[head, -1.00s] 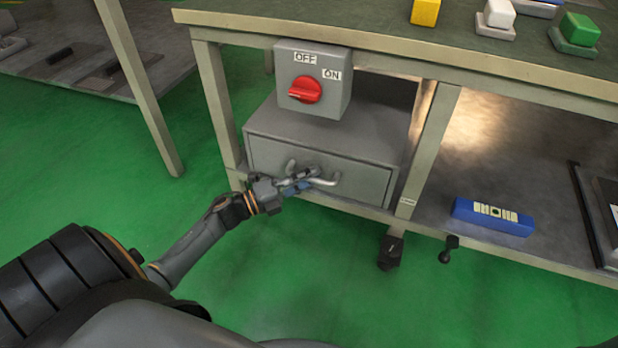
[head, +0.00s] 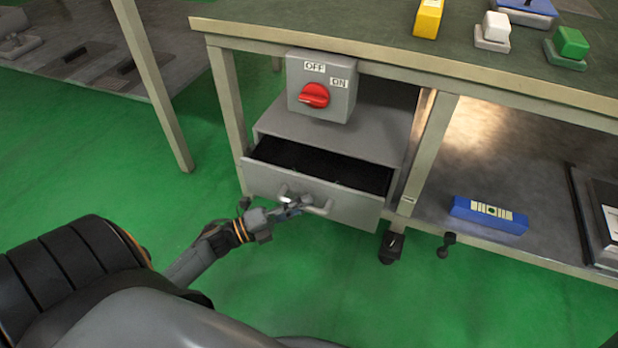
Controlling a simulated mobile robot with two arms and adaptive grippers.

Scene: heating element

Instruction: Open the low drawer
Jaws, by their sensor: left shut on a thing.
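The low drawer (head: 350,207) is grey and sits in a grey cabinet (head: 345,130) under the workbench. It is pulled part way out, and its dark inside (head: 320,167) shows and looks empty. Its bar handle (head: 322,209) is on the front face. My left gripper (head: 290,207) is at the left part of the handle and shut on it; the fingers partly hide the bar. My right gripper is not in view.
A grey switch box with a red knob (head: 314,96) hangs above the cabinet. A blue box (head: 488,214) lies on the lower shelf to the right. Yellow, white and green blocks stand on the workbench top (head: 360,45). Green floor (head: 330,275) in front of the drawer is clear.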

